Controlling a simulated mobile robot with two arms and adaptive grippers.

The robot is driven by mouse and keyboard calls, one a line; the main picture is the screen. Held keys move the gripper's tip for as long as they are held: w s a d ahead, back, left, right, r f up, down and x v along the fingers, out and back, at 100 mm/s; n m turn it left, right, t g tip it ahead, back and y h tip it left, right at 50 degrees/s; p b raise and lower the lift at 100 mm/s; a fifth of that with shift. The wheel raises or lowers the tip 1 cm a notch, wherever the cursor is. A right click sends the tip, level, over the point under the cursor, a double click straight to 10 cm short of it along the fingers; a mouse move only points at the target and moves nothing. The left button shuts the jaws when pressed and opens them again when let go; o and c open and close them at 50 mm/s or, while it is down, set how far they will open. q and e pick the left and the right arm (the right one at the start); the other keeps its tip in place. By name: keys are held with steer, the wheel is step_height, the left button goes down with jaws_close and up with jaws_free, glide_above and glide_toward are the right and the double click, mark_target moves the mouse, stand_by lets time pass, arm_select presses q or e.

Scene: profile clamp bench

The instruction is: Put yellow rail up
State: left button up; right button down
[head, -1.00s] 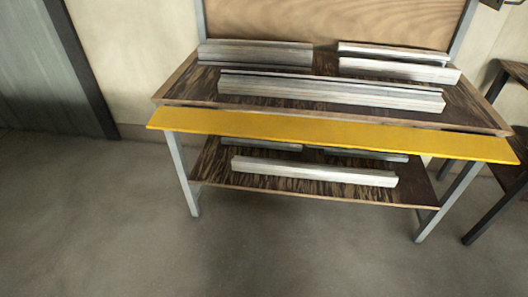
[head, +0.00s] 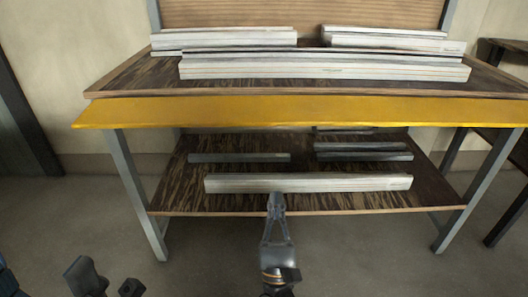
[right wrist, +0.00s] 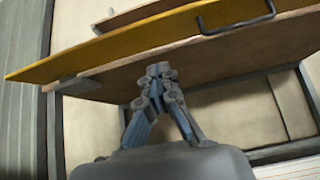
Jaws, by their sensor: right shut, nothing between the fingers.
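The yellow rail (head: 300,111) is a long flat board along the front edge of the bench, with its broad face showing. In the right wrist view the yellow rail (right wrist: 120,45) is seen from below, above my gripper. A dark bar handle (right wrist: 237,23) shows at its underside. My right gripper (head: 276,202) is below the rail, in front of the lower shelf. In the right wrist view its fingertips (right wrist: 158,72) meet with nothing between them, apart from the rail and handle. Dark parts of my left gripper (head: 105,280) show at the bottom left, cut off; its opening is unclear.
The bench top (head: 130,80) carries several pale metal profiles (head: 325,67). The lower shelf (head: 180,190) holds more, including a long one (head: 308,183) at its front, behind my right gripper in the head view. Another dark table (head: 505,62) stands at right. Floor in front is clear.

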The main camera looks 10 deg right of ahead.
mark_target(277, 124)
steer(key=s+r+x, duration=0.2)
steer(key=x, duration=1)
steer(key=shift+a, duration=0.2)
steer(key=shift+r, duration=0.15)
